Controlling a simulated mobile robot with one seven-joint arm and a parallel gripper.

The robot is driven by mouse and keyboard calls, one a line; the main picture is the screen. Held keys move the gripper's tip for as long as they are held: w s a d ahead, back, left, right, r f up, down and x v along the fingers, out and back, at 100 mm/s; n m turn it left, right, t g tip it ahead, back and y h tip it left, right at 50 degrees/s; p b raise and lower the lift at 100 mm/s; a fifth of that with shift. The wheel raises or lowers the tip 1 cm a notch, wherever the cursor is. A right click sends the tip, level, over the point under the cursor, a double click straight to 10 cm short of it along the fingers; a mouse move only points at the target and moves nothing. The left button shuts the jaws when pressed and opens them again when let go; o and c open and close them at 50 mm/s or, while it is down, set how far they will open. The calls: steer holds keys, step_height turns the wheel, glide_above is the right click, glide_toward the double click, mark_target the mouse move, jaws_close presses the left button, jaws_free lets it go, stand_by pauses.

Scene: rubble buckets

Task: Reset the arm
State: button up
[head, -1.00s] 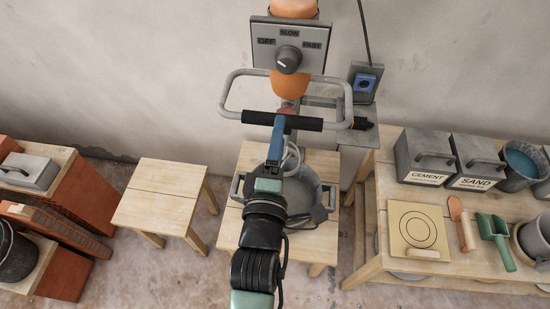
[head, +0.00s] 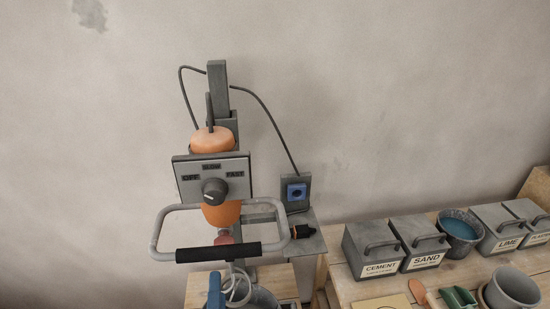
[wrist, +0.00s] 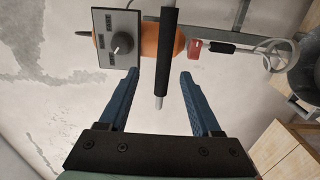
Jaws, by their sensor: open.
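In the wrist view my gripper (wrist: 155,98) is open, its two blue fingers apart and nothing gripped between them. The black-gripped handle bar (wrist: 168,60) of the mixer shows between and beyond the fingers; I cannot tell the exact gap. In the head view only a blue part of my gripper (head: 215,290) shows at the bottom edge, below the handle bar (head: 218,252). The orange mixer (head: 221,214) stands upright on its stand, with a grey control panel (head: 180,167) and a dark knob (head: 214,191).
A grey mixing bucket (head: 262,299) is partly visible under the mixer. On the right bench are a cement box (head: 372,250), a sand box (head: 418,243), a bucket of blue water (head: 460,232) and a lime box (head: 503,228). A socket box (head: 296,191) is on the right.

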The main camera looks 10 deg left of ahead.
steer(key=w+d+r+m+t+h+b, duration=0.1)
steer(key=w+d+r+m+t, duration=0.15)
steer(key=r, duration=0.45)
steer(key=w+d+r+m+t, duration=0.1)
steer(key=d+r+m, duration=0.1)
steer(key=r+m, duration=0.35)
steer(key=w+d+r+m+t+h+b, duration=0.1)
steer(key=w+d+r+m+t, duration=0.1)
steer(key=r, duration=0.6)
steer(key=s+d+r+m+t+h, duration=0.1)
steer(key=s+d+r+m, duration=0.1)
steer(key=r, duration=0.5)
steer(key=s+d+r+m+t+h+b, duration=0.1)
steer(key=s+d+r+m+t, duration=0.1)
steer(key=r+m, duration=0.3)
steer(key=s+d+r+m+t+h, duration=0.1)
steer(key=s+d+r+m, duration=0.2)
steer(key=r, duration=0.6)
steer(key=shift+s+r+m+b, duration=0.2)
steer(key=shift+s+m+b, duration=0.15)
steer(key=shift+s+m, duration=0.2)
steer(key=shift+w+t, duration=0.1)
steer(key=shift+t, duration=0.15)
